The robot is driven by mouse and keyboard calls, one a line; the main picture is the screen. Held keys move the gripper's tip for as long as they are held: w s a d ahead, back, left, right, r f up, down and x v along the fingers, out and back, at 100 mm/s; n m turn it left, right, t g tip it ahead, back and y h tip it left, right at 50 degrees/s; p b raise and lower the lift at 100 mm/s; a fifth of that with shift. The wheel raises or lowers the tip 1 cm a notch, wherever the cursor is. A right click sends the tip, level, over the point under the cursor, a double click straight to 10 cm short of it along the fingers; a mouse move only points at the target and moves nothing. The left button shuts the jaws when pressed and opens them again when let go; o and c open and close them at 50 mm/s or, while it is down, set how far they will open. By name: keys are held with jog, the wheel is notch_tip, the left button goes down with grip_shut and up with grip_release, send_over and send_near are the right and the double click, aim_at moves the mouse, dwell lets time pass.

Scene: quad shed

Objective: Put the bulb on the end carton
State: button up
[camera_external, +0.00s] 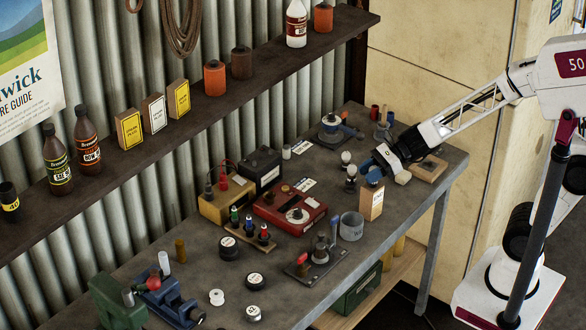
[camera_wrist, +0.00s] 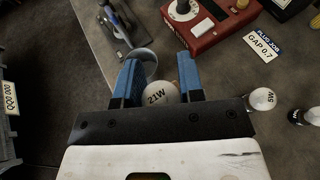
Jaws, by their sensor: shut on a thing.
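My gripper (camera_external: 373,176) is over the right part of the bench. In the wrist view its blue fingers (camera_wrist: 160,82) are shut on a round white bulb marked 21W (camera_wrist: 158,95). This bulb is hidden in the external view. A tan carton (camera_external: 371,205) stands upright on the bench directly below the gripper; I cannot tell whether anything touches it. Three more cartons stand in a row on the wall shelf: a yellow one (camera_external: 129,130) at the left end, a white one (camera_external: 154,113) and a yellow one (camera_external: 179,99) at the right end.
Other bulbs (camera_external: 351,172) stand left of my gripper; one marked 5W (camera_wrist: 262,99) shows in the wrist view. A grey tin (camera_external: 351,226) and red tester (camera_external: 290,208) are nearby.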

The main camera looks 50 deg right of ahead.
jog(key=shift+f, duration=0.1)
jog(key=o, duration=0.9)
jog(key=shift+v, duration=6)
jog(key=shift+s, duration=0.1)
